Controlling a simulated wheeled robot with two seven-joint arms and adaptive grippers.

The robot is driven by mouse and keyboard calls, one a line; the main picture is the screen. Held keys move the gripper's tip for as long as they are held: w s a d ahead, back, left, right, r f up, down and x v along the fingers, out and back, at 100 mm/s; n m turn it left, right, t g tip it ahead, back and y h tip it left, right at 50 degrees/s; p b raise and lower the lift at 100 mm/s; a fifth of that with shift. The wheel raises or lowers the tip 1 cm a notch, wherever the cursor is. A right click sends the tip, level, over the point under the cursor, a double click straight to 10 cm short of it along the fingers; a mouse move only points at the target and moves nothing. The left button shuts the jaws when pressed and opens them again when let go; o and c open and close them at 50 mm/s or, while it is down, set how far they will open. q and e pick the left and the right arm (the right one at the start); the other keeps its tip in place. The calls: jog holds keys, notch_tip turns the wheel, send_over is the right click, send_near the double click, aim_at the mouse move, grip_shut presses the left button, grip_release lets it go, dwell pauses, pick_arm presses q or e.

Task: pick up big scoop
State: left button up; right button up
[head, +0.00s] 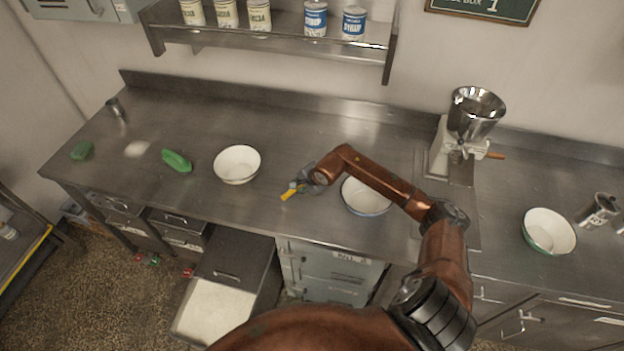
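My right arm bends over the counter from the lower right, and its gripper (301,182) is low over the front part of the counter, between two white bowls. A small yellow piece (291,192) shows right at the fingertips. It may be the handle of the big scoop, but it is too small and too covered by the gripper to be sure. I cannot tell whether the fingers are closed on it or only beside it. No other scoop is clear in view. My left gripper is not in view.
A white bowl (237,165) stands left of the gripper, another (366,196) lies partly under my arm. Green items (177,161) lie farther left. A grinder (462,135) and a third bowl (549,232) stand right. A bin of white powder (215,310) is open below.

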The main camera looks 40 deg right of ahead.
grip_shut()
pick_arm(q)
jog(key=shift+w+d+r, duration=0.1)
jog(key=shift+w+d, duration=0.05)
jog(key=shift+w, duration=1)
pick_arm(e)
jog(key=shift+d+r+b, duration=0.1)
jog(key=shift+r+b, duration=0.2)
jog(key=shift+r, duration=0.3)
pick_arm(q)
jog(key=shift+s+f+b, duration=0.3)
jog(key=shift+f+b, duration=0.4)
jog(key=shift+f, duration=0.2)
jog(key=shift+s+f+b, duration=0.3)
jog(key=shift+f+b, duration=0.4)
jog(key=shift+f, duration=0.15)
pick_arm(e)
jog(key=s+a+r, duration=0.7)
jog(key=a+r, duration=0.4)
jog(key=a, duration=0.1)
jog(key=shift+s+r, duration=0.35)
jog(key=shift+s, duration=0.05)
jog(key=shift+d, duration=0.1)
